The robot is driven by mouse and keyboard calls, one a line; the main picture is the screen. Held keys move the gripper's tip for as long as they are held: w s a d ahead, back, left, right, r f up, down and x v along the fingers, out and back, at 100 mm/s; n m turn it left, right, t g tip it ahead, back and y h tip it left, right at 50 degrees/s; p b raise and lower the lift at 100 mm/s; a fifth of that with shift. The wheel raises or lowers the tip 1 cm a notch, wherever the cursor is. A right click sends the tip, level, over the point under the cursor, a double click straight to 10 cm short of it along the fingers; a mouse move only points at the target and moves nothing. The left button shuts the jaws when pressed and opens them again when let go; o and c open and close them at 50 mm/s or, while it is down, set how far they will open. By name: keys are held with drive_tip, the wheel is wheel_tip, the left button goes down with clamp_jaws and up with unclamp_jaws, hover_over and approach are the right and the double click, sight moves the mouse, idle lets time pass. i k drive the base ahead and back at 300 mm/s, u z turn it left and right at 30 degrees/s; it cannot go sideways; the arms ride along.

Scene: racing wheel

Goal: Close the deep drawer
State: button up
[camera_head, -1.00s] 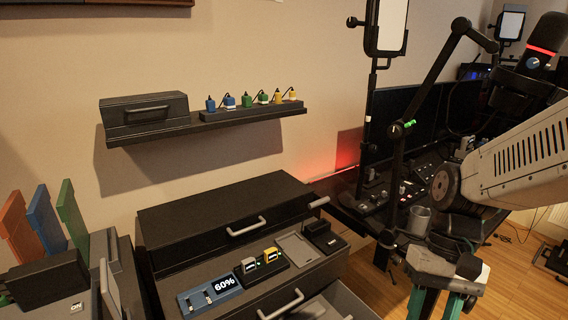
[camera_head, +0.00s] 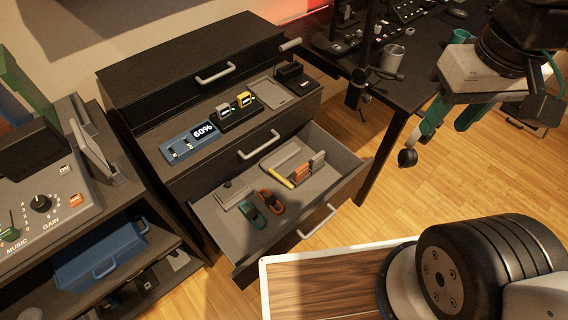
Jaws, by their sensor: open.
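The dark drawer cabinet (camera_head: 190,45) stands in the middle of the head view. Its lowest drawer (camera_head: 293,232) is pulled out, with a grey inside and a light bar handle (camera_head: 318,221) on its front. Two small toy cars, one green (camera_head: 252,214) and one red (camera_head: 271,202), lie in it, beside grey trays and a yellow-ended item (camera_head: 283,178). My gripper (camera_head: 447,126) hangs at upper right, its teal fingers apart and empty. It is to the right of the drawer and not touching it.
Above the open drawer, a level with another handle (camera_head: 258,145) carries a blue 60% panel (camera_head: 200,140) and small chargers. A dark desk (camera_head: 420,62) with a cup (camera_head: 392,57) stands at the right. A control console (camera_head: 50,205) is at left. Wooden floor (camera_head: 400,190) lies open between drawer and gripper.

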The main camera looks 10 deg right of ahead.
sight(314, 200)
drive_tip(key=k, duration=0.5)
drive_tip(key=u, duration=1.05)
drive_tip(key=i, duration=0.65)
drive_tip(key=z, duration=0.55)
